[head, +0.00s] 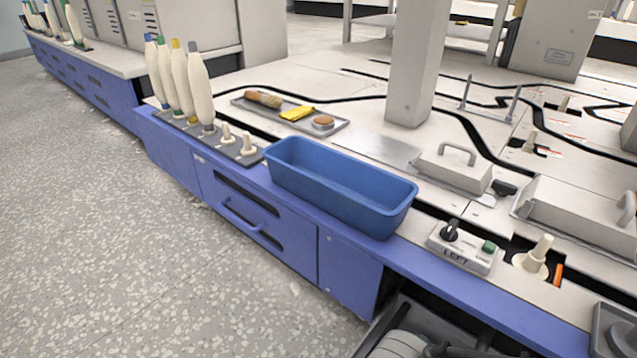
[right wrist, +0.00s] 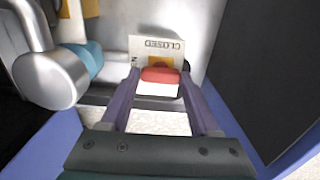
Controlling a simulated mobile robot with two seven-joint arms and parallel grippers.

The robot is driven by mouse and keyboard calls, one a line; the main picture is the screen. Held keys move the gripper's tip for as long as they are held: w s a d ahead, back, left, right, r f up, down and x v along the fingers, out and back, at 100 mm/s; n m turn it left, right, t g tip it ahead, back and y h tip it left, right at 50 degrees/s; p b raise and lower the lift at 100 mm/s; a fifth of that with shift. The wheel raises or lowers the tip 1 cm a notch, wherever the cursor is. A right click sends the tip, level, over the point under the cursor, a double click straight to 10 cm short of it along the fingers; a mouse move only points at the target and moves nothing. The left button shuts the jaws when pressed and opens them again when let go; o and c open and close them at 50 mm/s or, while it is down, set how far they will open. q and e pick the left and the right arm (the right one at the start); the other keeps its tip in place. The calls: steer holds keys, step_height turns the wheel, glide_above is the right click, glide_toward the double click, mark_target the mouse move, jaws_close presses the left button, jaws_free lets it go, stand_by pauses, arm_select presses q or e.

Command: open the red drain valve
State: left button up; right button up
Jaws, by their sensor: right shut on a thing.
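The drain valve's red handle (right wrist: 160,75) shows in the right wrist view, at the middle of the picture with a white part below it. My right gripper (right wrist: 161,83) has its two purple fingers on either side of the handle and is shut on it. Just behind the handle is a plate (right wrist: 145,46) with a yellow patch and the word CLOSED, upside down in this view. The valve does not show in the head view. My left gripper is in neither view.
In the right wrist view, a silver pipe fitting (right wrist: 50,80) with a teal part stands at the left, and a dark panel (right wrist: 265,70) at the right. In the head view, a blue tray (head: 340,190) and a control box (head: 463,247) sit on the worktop.

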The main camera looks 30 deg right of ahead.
steer(key=o, duration=1.3)
steer(key=shift+c, duration=0.2)
steer(key=shift+o, duration=0.5)
step_height(320, 180, up, 10)
steer(key=p, duration=0.9)
